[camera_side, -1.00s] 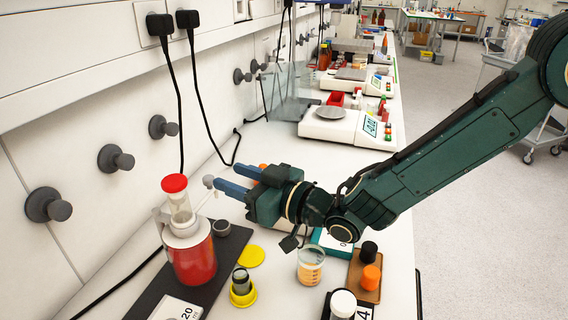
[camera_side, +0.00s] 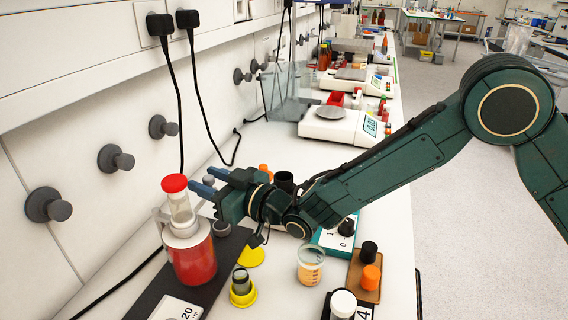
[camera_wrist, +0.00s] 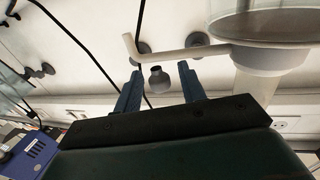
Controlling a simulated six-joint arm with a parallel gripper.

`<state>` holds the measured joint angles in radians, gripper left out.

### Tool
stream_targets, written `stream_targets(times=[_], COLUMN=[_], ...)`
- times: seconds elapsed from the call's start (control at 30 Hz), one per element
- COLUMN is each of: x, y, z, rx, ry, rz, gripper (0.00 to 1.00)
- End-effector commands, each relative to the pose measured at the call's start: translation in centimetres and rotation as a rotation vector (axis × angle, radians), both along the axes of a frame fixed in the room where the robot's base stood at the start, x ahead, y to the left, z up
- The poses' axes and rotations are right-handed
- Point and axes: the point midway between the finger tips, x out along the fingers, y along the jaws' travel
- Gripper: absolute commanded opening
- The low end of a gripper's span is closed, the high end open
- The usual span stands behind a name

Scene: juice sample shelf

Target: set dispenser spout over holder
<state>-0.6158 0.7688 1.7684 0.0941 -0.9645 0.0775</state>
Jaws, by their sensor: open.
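The dispenser (camera_side: 187,240) is a bottle of red liquid with a white collar, a clear upper cylinder and a red cap. Its pale spout (camera_wrist: 185,52) shows in the wrist view as a thin bent tube running left from the collar, above the fingertips. My gripper (camera_side: 202,180) is open in the side view, its blue fingers close to the right of the dispenser's upper part. It also shows in the wrist view (camera_wrist: 160,88), with a small grey knob-like piece seen between the fingers.
A yellow-ringed vial (camera_side: 242,286), a cup of orange liquid (camera_side: 310,265) and orange and black caps on a brown tray (camera_side: 361,289) stand in front. Wall knobs (camera_side: 50,206) and hanging black cables line the wall. Balances (camera_side: 345,124) stand farther back.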

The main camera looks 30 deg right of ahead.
Motion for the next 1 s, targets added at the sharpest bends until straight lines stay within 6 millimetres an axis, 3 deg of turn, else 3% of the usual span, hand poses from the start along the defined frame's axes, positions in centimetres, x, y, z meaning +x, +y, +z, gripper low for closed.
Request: stream_targets(times=[0.4, 0.6, 1.0], x=[0.32, 0.32, 0.18], y=[0.18, 0.19, 0.15], z=[-0.01, -0.01, -0.17], rx=[0.000, 0.000, -0.005], ry=[0.000, 0.000, 0.004], rz=[0.000, 0.000, -0.019], gripper=[0.39, 0.00, 0.00])
